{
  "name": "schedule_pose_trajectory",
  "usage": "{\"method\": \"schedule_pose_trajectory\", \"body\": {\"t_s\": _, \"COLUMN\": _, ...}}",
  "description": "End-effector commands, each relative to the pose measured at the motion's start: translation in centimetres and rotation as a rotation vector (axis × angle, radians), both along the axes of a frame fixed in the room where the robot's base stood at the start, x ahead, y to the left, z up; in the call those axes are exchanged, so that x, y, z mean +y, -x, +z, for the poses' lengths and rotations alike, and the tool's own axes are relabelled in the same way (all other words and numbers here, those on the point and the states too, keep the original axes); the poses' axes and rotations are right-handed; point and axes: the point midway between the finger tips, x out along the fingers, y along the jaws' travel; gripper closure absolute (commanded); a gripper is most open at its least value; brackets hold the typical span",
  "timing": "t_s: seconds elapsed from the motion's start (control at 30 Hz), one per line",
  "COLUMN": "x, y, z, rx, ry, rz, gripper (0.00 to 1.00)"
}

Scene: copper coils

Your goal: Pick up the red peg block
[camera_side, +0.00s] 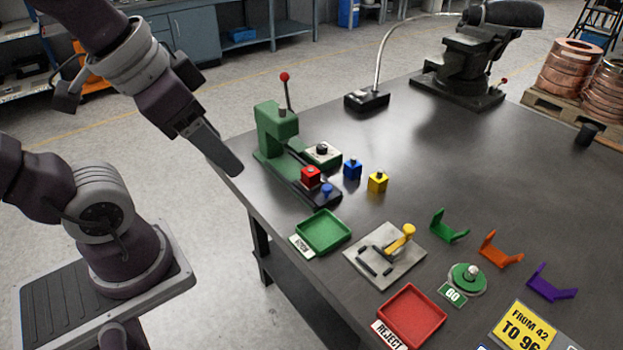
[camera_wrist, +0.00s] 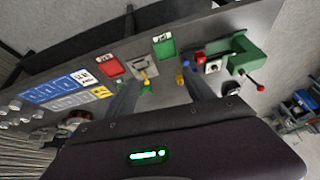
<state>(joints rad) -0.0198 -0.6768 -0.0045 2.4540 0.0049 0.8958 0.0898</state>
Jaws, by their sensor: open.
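The red peg block (camera_side: 311,176) sits on the dark base of the green press (camera_side: 278,130), in front of a pale plate with a dark knob (camera_side: 322,152). It is small in the wrist view (camera_wrist: 199,57). A blue peg block (camera_side: 352,168) and a yellow peg block (camera_side: 377,181) stand on the table to its right. My gripper (camera_side: 230,163) is up by the table's left edge, left of the press and apart from the red block. In the wrist view my gripper (camera_wrist: 160,84) shows two spread fingers with nothing held between them.
A green tray (camera_side: 346,233), a fixture plate with a yellow-handled clamp (camera_side: 350,262) and a red tray (camera_side: 441,315) lie along the near edge. Green, orange and purple brackets (camera_side: 500,250) stand at right. A blue knob (camera_side: 327,190) is close to the red block. The table's centre is clear.

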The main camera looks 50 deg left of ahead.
Motion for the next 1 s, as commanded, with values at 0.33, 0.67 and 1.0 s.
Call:
{"method": "schedule_pose_trajectory", "body": {"t_s": 0.33, "x": 8.1, "y": -20.2, "z": -6.0, "rx": 0.311, "ry": -0.322, "rz": -0.803, "gripper": 0.38}}
{"method": "schedule_pose_trajectory", "body": {"t_s": 0.67, "x": 16.1, "y": -28.0, "z": -21.7, "rx": 0.390, "ry": -0.339, "rz": -1.422, "gripper": 0.38}}
{"method": "schedule_pose_trajectory", "body": {"t_s": 1.0, "x": 16.6, "y": -28.6, "z": -27.0, "rx": 0.389, "ry": -0.337, "rz": -1.468, "gripper": 0.38}}
